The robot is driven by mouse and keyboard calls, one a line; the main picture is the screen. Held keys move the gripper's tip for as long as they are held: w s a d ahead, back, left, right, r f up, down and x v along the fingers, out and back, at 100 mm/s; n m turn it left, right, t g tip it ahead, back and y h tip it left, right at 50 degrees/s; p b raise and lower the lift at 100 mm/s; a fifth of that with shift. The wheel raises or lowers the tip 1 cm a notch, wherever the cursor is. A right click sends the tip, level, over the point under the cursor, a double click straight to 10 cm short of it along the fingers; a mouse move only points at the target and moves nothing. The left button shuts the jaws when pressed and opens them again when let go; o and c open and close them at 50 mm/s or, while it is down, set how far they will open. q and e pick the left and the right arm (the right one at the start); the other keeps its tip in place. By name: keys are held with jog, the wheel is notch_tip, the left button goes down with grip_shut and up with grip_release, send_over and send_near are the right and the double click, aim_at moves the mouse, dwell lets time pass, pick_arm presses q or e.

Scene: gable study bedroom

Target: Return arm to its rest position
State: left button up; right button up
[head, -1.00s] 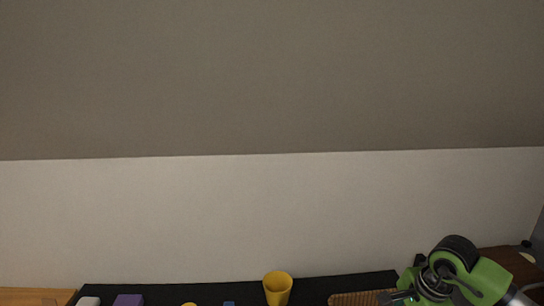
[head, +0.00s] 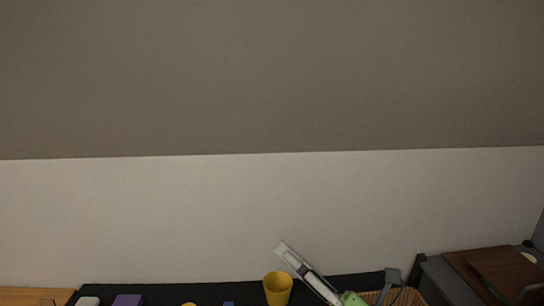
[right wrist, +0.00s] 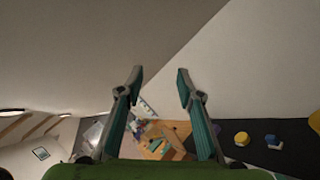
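My right gripper (head: 338,268) shows low in the head view, right of the yellow cup, with its fingers pointing up and its green body partly cut off by the lower edge. In the right wrist view (right wrist: 160,74) its two grey and teal fingers are spread apart, with nothing between them. The sloped ceiling and pale wall lie beyond the fingertips. My left gripper is in neither view.
A dark surface (head: 200,290) runs along the wall. On it are a yellow cup (head: 278,287), a purple block (head: 128,299) and a white item (head: 88,301). A wicker basket (head: 411,297) and a brown board (head: 500,268) lie at right. The wall above is clear.

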jog(key=w+d+f+m+t+h, duration=0.2)
jog(key=d+f+m+t+h, duration=0.1)
jog(key=d+m+h, duration=0.5)
jog(key=w+d+f+m+t+h, duration=0.1)
jog(key=d+f+m+t+h, duration=0.25)
jog(key=m, duration=0.65)
jog(key=s+d+f+m+g+h, duration=0.3)
jog(key=d+f+m+g+h, duration=0.3)
jog(key=f, duration=0.3)
jog(key=s+d+f+m+g, duration=0.2)
jog(key=s+f+m+g, duration=0.45)
jog(key=s+f, duration=0.55)
jog(key=s+a+f+m+g, duration=0.3)
jog(key=s+f+g, duration=0.2)
jog(key=s+f, duration=0.5)
jog(key=s+f+g+b, duration=0.1)
jog(key=s+f+b, duration=0.15)
jog(key=f, duration=1.35)
jog(key=s+f+b, duration=0.2)
jog(key=f+b, duration=0.1)
jog(key=f, duration=1.2)
jog(key=s+d+f+g+b, duration=0.1)
jog(key=s+d+f+b, duration=0.2)
jog(key=s+f, duration=1.3)
notch_tip(320, 180, down, 4)
jog(key=shift+s+d+r+g+y+b, duration=0.15)
jog(key=shift+s+g+y+b, duration=0.2)
jog(key=shift+b, duration=0.4)
